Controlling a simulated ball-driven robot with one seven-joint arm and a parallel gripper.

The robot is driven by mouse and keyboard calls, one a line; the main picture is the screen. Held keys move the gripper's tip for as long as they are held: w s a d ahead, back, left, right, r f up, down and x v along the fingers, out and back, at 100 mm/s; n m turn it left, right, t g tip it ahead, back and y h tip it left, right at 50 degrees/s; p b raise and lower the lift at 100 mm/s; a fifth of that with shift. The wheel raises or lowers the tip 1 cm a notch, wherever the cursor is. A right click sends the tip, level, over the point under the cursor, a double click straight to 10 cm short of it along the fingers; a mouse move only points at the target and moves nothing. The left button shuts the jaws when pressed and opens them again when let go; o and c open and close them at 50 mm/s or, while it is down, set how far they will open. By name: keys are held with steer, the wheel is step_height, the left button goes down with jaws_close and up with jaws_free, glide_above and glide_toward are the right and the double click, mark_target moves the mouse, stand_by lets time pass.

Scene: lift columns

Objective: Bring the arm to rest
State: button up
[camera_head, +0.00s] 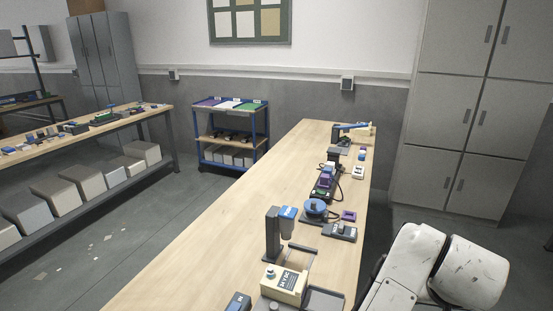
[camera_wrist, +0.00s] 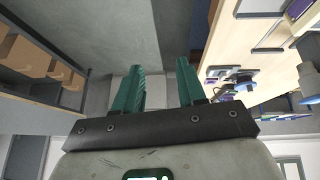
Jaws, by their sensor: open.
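My gripper (camera_wrist: 160,88) shows in the wrist view, with two green fingers standing apart on a dark mounting bar. It is open, and nothing is seen between the fingers. Beyond the fingers I see grey floor and wall. In the head view, white links of my arm (camera_head: 430,272) show at the lower right, to the right of the long workbench (camera_head: 212,262). The gripper itself is outside the head view. The arm links look folded close to my body and clear of the bench top.
The workbench carries a yellow-cream device (camera_head: 284,283), a blue reel (camera_head: 315,208) and several small devices along its right side. A blue cart (camera_head: 232,133) stands behind, grey cabinets (camera_head: 440,110) at right. A second bench (camera_head: 86,133) is at left.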

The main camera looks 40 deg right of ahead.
steer(key=w+d+r+n+t+h, duration=0.2)
steer(key=w+n, duration=0.2)
steer(key=a+f+n+y, duration=0.2)
steer(key=a+f+n, duration=0.1)
steer(key=a+f, duration=0.3)
steer(key=s+a+f+n+g+y, duration=0.1)
steer(key=s+a+f+y, duration=0.1)
steer(key=s+a+f, duration=0.3)
steer(key=s+a+f+n+g+y, duration=0.1)
steer(key=s+a+f, duration=0.4)
steer(key=a+f, duration=0.6)
steer(key=shift+s+f+n+g+y, duration=0.3)
steer(key=shift+g+y, duration=0.5)
steer(key=shift+y, duration=0.3)
